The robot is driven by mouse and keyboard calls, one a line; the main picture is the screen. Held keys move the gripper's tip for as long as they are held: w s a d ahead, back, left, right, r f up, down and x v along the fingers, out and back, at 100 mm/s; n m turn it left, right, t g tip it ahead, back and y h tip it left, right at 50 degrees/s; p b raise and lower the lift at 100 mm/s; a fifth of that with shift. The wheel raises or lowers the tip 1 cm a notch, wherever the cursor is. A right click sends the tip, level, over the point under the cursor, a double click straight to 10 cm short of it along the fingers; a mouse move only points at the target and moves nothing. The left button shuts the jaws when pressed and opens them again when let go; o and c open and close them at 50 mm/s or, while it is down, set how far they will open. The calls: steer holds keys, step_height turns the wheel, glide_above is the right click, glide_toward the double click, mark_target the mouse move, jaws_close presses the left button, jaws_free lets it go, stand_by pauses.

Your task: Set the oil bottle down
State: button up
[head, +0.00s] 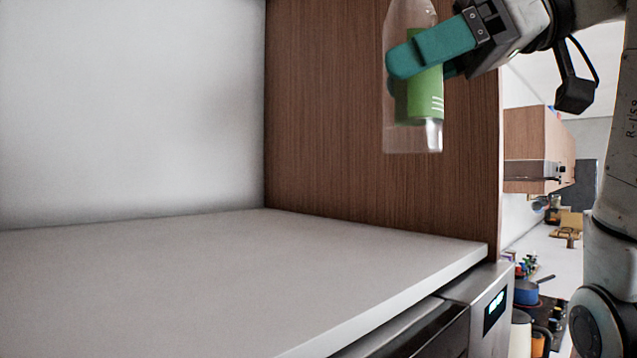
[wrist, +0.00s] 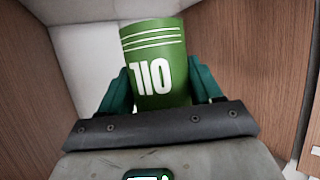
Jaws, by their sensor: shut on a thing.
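The oil bottle (head: 426,138) is clear with a green label, and it hangs upright in the air in the head view, above the right end of the white counter. My gripper (head: 418,62) has its teal fingers shut around the bottle's upper part. In the wrist view, the green label of the oil bottle (wrist: 157,62) with white lettering sits between the two teal fingers of my gripper (wrist: 160,92). The bottle's top is cut off in the head view. Its base is apart from the counter.
The white counter (head: 190,275) is bare, with a white wall behind and a brown wood panel (head: 340,120) at its right. An appliance with a lit display (head: 495,310) stands below the counter's right edge. Farther right are a blue pan (head: 527,292) and several small things.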

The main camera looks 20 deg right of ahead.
steer(key=shift+w+a+f, duration=0.8)
steer(key=shift+w+f, duration=0.6)
steer(key=shift+f, duration=0.45)
steer(key=shift+w+a+f, duration=0.75)
steer(key=shift+w+f, duration=0.7)
steer(key=shift+f, duration=0.4)
steer(key=shift+w+a+f, duration=0.8)
steer(key=shift+w+f, duration=0.6)
steer(key=shift+f, duration=0.45)
steer(key=shift+f, duration=0.2)
steer(key=o, duration=1.5)
steer(key=shift+o, duration=0.2)
steer(key=shift+r, duration=0.1)
